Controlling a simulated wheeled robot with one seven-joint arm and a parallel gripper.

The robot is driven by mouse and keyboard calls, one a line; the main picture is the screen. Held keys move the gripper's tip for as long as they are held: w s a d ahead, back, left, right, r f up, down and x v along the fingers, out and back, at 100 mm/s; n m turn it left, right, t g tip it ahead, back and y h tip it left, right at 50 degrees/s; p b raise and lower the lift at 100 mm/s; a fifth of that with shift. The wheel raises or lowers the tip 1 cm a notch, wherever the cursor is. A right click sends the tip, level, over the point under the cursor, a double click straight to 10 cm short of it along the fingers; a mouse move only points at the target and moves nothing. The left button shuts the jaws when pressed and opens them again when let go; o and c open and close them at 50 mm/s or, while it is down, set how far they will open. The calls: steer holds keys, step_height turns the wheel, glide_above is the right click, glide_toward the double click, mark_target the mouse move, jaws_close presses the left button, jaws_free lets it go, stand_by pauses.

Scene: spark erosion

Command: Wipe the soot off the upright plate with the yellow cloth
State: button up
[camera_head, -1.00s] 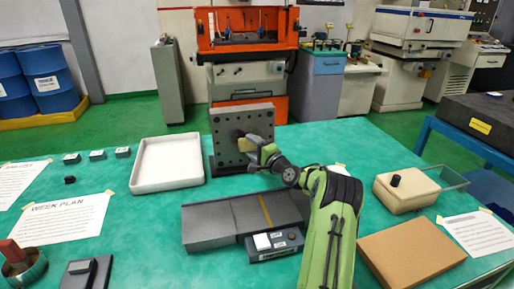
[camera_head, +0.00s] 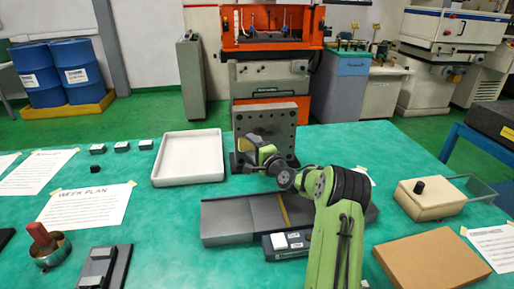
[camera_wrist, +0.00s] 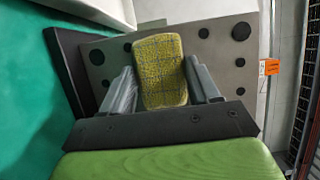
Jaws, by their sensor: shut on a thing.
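The upright plate (camera_head: 280,118) is grey with dark round holes and stands on the green table behind my gripper. It also fills the back of the wrist view (camera_wrist: 215,65). My gripper (camera_head: 252,147) is in front of the plate's lower left part. In the wrist view my gripper (camera_wrist: 160,80) is shut on the yellow cloth (camera_wrist: 160,65), a folded pad with a dark speckled pattern. The cloth faces the plate; I cannot tell whether it touches. Soot is not clearly distinguishable from the holes and shadow; my gripper hides part of the plate.
A white tray (camera_head: 160,181) lies left of the plate. A grey block (camera_head: 228,221) and a dark blue device (camera_head: 270,251) lie in front of it. A beige box (camera_head: 430,204) and a brown box (camera_head: 432,264) are on the right.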

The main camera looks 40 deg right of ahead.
mark_target(280, 134)
steer(key=shift+s+d+r+p, duration=0.35)
steer(key=shift+s+d, duration=0.5)
steer(key=shift+d, duration=0.9)
steer(key=shift+s+d+r+p, duration=0.25)
steer(key=shift+s+d+r, duration=0.4)
steer(key=shift+d, duration=1.1)
steer(key=shift+s+d+r+p, duration=0.25)
steer(key=shift+s+d, duration=0.75)
steer(key=shift+d, duration=0.75)
steer(key=w+a, duration=0.5)
steer(key=a, duration=0.5)
steer(key=shift+a+b, duration=0.2)
steer(key=shift+b, duration=0.2)
steer(key=shift+f, duration=0.1)
steer(key=s+a+b, duration=0.1)
steer(key=s+a, duration=0.1)
steer(key=s, duration=0.3)
steer(key=shift+s+a+b, duration=0.3)
steer(key=shift+b, duration=0.05)
